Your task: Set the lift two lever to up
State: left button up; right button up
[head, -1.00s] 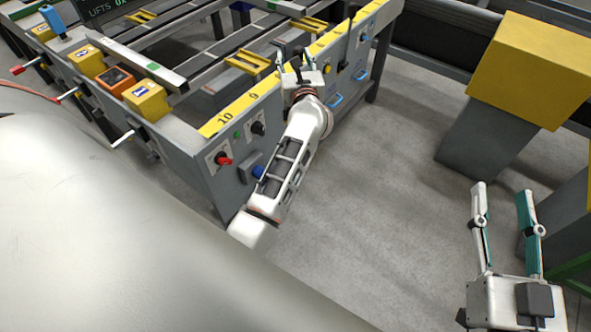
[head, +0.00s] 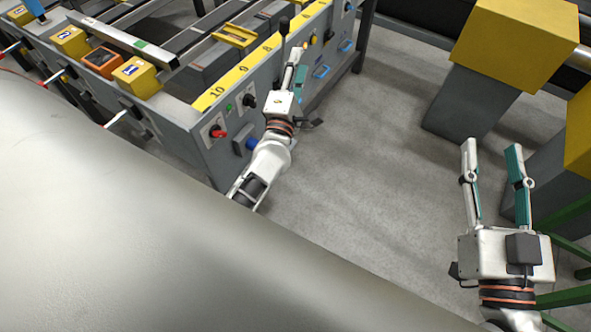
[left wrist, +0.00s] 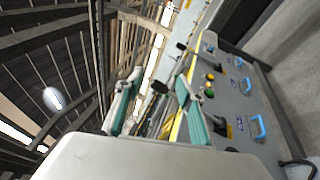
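A black-knobbed lever (head: 284,26) stands up at the table's side panel in the head view, just beyond my left gripper's fingertips. I cannot read a label showing whether it is lift two. My left gripper (head: 297,58) is beside the panel, its fingers pointing along it. The left wrist view shows its two fingers (left wrist: 157,95) apart, with nothing clearly held. Dark lever knobs also show in that view, one at the panel's top edge (left wrist: 181,46). Contact with a lever cannot be told. My right gripper (head: 492,150) is open and empty over the floor at the right.
The grey side panel (head: 205,155) carries a red knob (head: 218,132), black knobs and blue handles (head: 322,72). Yellow boxes (head: 138,73) and white-tipped levers line the table's near end. A yellow-topped block (head: 515,45) stands at right. The floor between is clear.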

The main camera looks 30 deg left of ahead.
pick_arm(q)
jog(key=s+d+f+m+g+h+p, duration=0.1)
jog(key=s+d+f+m+g+h, duration=0.2)
jog(key=s+f+m, duration=0.7)
jog(key=s+d+f+m+g+h+p, duration=0.1)
jog(key=s+d+f+m+g+h, duration=0.3)
jog(key=s+d+f+m, duration=0.4)
jog(key=shift+s+f+m+g+h+p, duration=0.5)
jog(key=shift+s+f+m, duration=0.85)
jog(key=shift+m, duration=1.65)
pick_arm(e)
jog(key=shift+s+r, duration=0.1)
jog(key=shift+r, duration=1.95)
pick_arm(q)
jog(key=shift+s+r, duration=0.25)
jog(key=shift+c, duration=0.3)
